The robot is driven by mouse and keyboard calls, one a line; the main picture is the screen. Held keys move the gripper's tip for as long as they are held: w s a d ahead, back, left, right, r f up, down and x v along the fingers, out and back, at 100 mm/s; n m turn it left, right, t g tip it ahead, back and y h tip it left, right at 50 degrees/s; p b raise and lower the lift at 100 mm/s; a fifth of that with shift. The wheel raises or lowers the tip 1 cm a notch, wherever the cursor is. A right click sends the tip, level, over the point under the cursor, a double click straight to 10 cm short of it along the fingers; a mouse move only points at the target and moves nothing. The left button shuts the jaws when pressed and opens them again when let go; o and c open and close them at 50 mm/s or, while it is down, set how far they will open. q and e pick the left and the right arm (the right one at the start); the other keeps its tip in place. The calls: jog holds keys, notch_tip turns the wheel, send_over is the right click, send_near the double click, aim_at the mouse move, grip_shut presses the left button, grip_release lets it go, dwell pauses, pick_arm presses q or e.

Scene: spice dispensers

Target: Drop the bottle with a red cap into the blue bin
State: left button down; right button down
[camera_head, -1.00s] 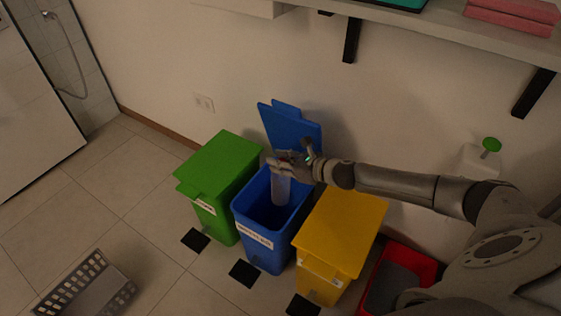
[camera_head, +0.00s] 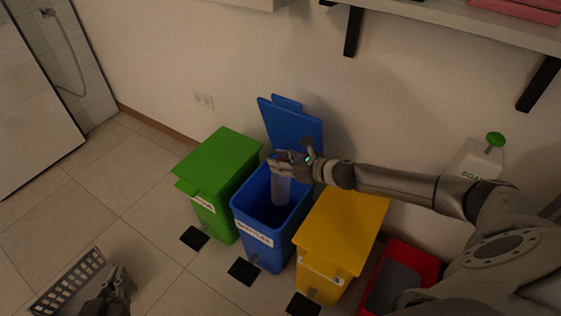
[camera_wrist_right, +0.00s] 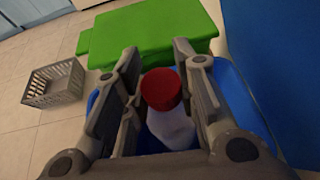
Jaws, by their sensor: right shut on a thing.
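The blue bin (camera_head: 245,217) stands open in the head view, its lid (camera_head: 292,128) raised against the wall. My right gripper (camera_head: 282,162) is over the bin's opening, shut on the bottle (camera_head: 281,188). The bottle hangs upright with its lower part at or inside the opening. In the right wrist view the red cap (camera_wrist_right: 161,88) shows between the fingers of my right gripper (camera_wrist_right: 155,75), with the white bottle body (camera_wrist_right: 172,130) below it. My left gripper (camera_head: 118,285) is at the bottom left of the head view, by a grey basket; its fingers are too dark to read.
A green bin (camera_head: 220,163) with its lid shut stands left of the blue bin, and a yellow bin (camera_head: 340,232) with its lid shut stands right. The grey basket (camera_head: 68,282) is on the floor. A red container (camera_head: 422,262) and a soap bottle (camera_head: 480,158) are at right.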

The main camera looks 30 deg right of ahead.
jog(key=c, duration=1.1)
grip_release()
jog(key=shift+v, duration=6)
jog(key=shift+f, duration=0.1)
